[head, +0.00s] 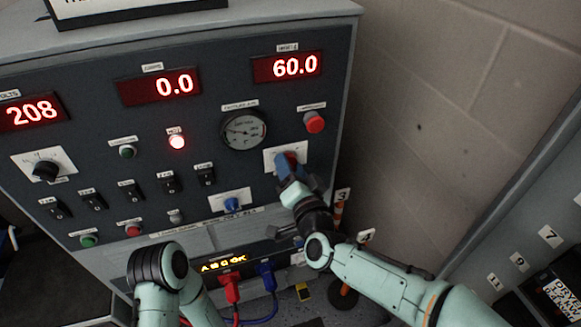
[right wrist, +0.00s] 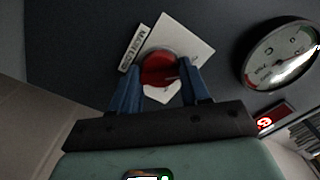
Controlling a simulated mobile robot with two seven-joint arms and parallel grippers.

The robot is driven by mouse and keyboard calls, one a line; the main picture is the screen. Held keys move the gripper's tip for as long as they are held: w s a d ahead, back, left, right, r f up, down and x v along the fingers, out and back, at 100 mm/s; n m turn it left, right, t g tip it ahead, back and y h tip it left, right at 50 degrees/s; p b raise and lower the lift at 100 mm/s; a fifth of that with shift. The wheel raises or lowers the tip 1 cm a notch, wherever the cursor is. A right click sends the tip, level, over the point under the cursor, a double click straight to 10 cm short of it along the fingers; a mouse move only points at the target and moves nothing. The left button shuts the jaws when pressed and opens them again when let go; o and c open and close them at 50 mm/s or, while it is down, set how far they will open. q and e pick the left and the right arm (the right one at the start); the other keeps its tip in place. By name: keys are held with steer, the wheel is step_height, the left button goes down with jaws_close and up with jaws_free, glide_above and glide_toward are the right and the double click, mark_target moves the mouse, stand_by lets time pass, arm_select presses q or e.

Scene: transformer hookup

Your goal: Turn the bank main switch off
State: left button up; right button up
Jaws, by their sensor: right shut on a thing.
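A red rotary switch (right wrist: 158,68) on a white plate (right wrist: 189,47) shows in the right wrist view. The label beside it (right wrist: 131,47) seems to begin with MAIN. In the head view its white plate (head: 271,160) is at the right of the panel, below the red push button, and the knob is mostly hidden by my gripper. My right gripper (head: 285,165) has its blue fingers on either side of the knob, shut on it. They also flank it in the right wrist view (right wrist: 150,72). My left gripper is not in view; part of my left arm shows at lower left.
Red (head: 231,288) and blue (head: 267,275) plugs sit below. A block wall (head: 440,110) stands at right.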

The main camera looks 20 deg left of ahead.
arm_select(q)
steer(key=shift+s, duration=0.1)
arm_select(e)
steer(key=shift+n, duration=0.3)
steer(key=o, duration=1.1)
steer(key=shift+c, duration=0.2)
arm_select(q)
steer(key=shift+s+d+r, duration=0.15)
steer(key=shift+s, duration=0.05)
arm_select(e)
steer(key=v, duration=1.3)
steer(key=shift+d, duration=0.2)
steer(key=shift+s, duration=0.15)
